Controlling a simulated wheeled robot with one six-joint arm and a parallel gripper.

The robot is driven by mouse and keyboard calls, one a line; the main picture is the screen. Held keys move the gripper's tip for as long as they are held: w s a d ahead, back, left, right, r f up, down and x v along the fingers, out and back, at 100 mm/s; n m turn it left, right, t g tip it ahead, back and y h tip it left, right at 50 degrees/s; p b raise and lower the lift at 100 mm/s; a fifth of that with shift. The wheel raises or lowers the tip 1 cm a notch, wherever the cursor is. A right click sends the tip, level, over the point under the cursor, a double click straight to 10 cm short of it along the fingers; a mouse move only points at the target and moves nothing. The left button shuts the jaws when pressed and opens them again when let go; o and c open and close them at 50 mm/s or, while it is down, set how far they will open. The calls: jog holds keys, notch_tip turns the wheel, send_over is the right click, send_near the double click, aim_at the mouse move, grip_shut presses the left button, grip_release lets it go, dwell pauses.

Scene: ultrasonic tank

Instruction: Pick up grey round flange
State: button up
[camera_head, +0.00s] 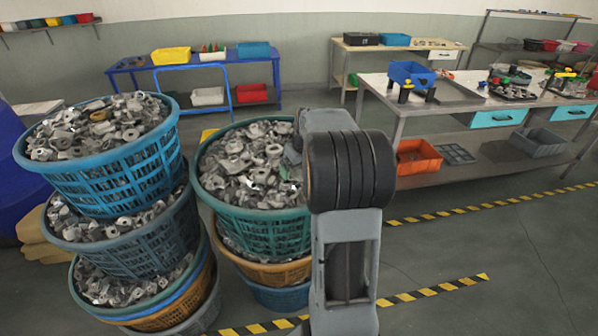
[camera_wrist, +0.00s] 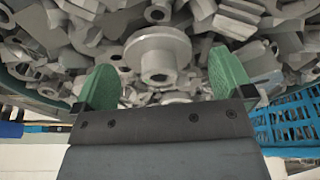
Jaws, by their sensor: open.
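A grey round flange (camera_wrist: 158,52) with a central hub and hole lies among other metal parts in the wrist view. My gripper (camera_wrist: 168,85) is open, with one green finger on each side in front of the flange. The fingers look apart from the flange, and nothing is between them but the view of parts behind. In the head view the parts lie heaped in the green basket (camera_head: 277,222), beside my arm. My gripper is hidden there behind my arm, and I cannot pick out the flange in that heap.
A stack of baskets with a blue top basket (camera_head: 110,190) full of metal parts stands at the left. Loose castings crowd around the flange. A workbench (camera_head: 440,115) stands at the back right. The floor at the right is clear, with striped tape.

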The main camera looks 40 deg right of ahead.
jog(key=shift+w+f, duration=0.1)
jog(key=shift+f, duration=0.1)
jog(key=shift+c, duration=0.4)
jog(key=c, duration=1)
jog(key=shift+r, duration=0.15)
